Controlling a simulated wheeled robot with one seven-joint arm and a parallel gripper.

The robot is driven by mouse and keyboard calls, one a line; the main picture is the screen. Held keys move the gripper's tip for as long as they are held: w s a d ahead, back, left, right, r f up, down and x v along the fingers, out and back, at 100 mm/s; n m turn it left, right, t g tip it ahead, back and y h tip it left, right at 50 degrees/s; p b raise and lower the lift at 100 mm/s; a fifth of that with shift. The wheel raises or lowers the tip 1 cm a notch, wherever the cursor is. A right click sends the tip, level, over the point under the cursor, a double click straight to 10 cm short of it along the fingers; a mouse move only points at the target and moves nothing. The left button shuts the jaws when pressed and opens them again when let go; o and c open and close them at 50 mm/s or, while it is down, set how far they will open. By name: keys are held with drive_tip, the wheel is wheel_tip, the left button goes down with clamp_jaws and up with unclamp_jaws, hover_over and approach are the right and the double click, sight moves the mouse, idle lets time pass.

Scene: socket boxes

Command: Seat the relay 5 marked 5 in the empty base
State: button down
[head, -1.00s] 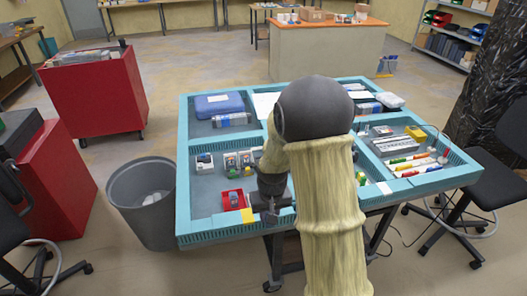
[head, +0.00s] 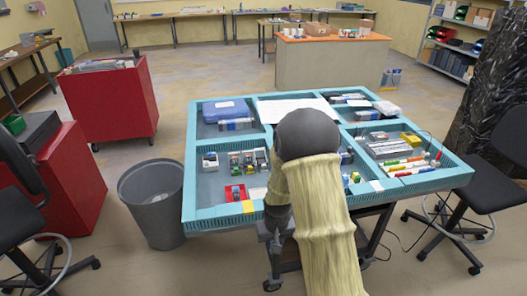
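Small relay-like blocks in bases (head: 247,161) stand in a row in the near left compartment of the blue-framed table (head: 225,220). A white and dark block (head: 210,161) stands left of them. A small red tray (head: 228,197) with something pale inside lies in front of the row. The marking 5 cannot be read, and I cannot tell which base is empty. My gripper (head: 273,221) is low at the table's front edge, right of the red tray. It is dark and partly hidden by my arm, so its fingers and anything in them cannot be made out.
My arm hides the table's middle front. A blue case (head: 226,109) lies in the back left compartment. Screwdrivers and a yellow block (head: 411,139) lie at right. A grey bin (head: 152,195) stands left of the table, and a black chair (head: 500,197) is close at right.

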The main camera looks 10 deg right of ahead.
wheel_tip(320, 180, down, 10)
drive_tip(key=s, duration=0.1)
drive_tip(key=shift+s, duration=0.2)
idle(0.3)
